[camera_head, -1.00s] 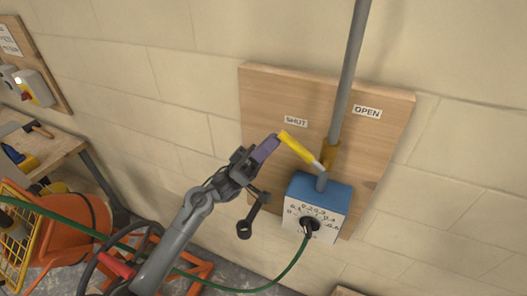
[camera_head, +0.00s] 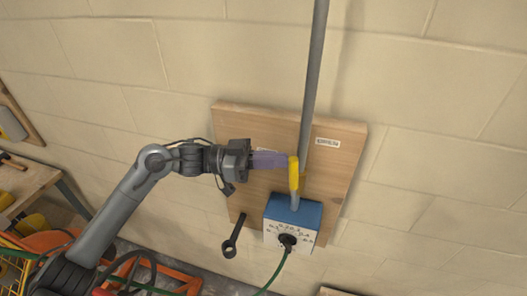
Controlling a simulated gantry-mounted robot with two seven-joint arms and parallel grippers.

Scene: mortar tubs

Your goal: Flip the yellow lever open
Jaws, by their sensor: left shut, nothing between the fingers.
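The yellow lever (camera_head: 294,175) stands nearly upright in front of the grey pipe, above the blue box (camera_head: 300,212). Its top is between the SHUT side on the left and the OPEN label (camera_head: 327,143) on the right. My left gripper (camera_head: 284,160) comes in from the left with its purple fingers shut and empty. Its fingertips are at the left side of the lever's upper end and appear to touch it. The SHUT label is mostly hidden behind my gripper. My right gripper is not in view.
The wooden board (camera_head: 345,165) is fixed to a block wall, with the grey pipe (camera_head: 313,70) running up it. A dark wrench-like tool (camera_head: 233,237) hangs below my gripper. A green hose (camera_head: 276,272) leaves the dial. The wall right of the board is clear.

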